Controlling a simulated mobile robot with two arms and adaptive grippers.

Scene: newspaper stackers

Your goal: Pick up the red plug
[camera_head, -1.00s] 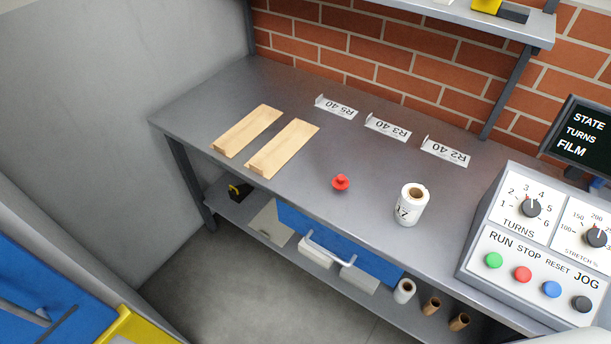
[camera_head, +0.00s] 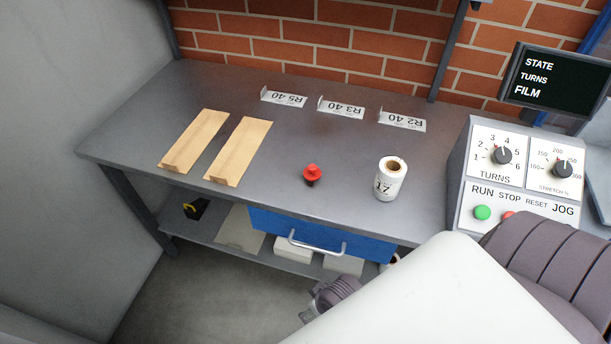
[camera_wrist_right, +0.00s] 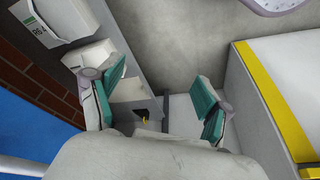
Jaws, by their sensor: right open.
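The plug is not seen in that view. My left gripper is not in view.
Several label holders (camera_head: 341,107) stand along the back. A control box (camera_head: 512,155) and dark screen (camera_head: 556,80) stand at the right. A blue drawer (camera_head: 330,235) with a handle hangs under the bench front.

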